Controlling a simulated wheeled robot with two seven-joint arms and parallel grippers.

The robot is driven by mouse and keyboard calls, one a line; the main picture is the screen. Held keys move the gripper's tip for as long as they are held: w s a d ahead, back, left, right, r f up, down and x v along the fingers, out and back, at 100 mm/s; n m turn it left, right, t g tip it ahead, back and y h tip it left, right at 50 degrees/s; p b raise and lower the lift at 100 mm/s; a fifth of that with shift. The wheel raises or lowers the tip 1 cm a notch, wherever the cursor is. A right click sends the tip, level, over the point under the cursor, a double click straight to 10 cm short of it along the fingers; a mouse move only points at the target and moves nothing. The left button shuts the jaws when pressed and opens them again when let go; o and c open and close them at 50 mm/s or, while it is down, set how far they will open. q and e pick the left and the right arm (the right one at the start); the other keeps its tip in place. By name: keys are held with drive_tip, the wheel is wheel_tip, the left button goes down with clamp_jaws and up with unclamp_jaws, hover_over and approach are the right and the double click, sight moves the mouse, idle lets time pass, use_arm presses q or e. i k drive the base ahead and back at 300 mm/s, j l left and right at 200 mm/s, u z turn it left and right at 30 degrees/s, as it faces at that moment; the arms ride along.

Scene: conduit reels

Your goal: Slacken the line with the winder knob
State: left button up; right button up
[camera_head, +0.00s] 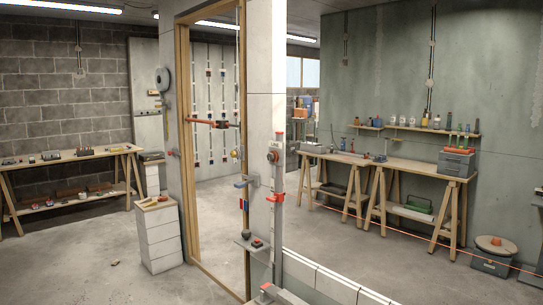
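A small grey round fitting with a red centre (273,157) sits on the front post, under a small label that seems to read "LINE". It may be the winder knob, but it is too small to be sure. A red cap (279,136) and a red collar (276,198) show on the grey upright rod beside it. A thin orange line (420,236) runs low across the right side of the room and looks straight. Where it joins the fitting is not visible. Neither of my grippers shows clearly in the head view.
A wooden door frame (184,120) and white post stand in the middle. A low white block wall (325,280) runs to the lower right. Workbenches stand left (65,160) and right (400,167). A white drawer block (160,240) stands left of the frame. The floor at lower left is mostly clear.

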sight(273, 156)
drive_tip(key=i+j+z, duration=0.1)
drive_tip(key=z, duration=0.5)
drive_tip(key=i+j+z, duration=0.35)
drive_tip(key=j, duration=0.35)
drive_tip(key=i+j+z, duration=0.2)
drive_tip(key=j, duration=0.2)
drive_tip(key=i+j+z, duration=0.15)
drive_tip(key=j, duration=0.25)
drive_tip(key=i+j, duration=0.15)
drive_tip(key=j, duration=0.25)
drive_tip(key=i+j, duration=0.15)
drive_tip(key=j, duration=0.25)
drive_tip(key=i+j, duration=0.15)
drive_tip(key=j, duration=0.25)
drive_tip(key=i+j+z, duration=0.1)
drive_tip(key=j, duration=0.3)
drive_tip(key=i+j, duration=0.2)
drive_tip(key=j, duration=0.25)
drive_tip(key=i+j, duration=0.15)
drive_tip(key=j, duration=0.25)
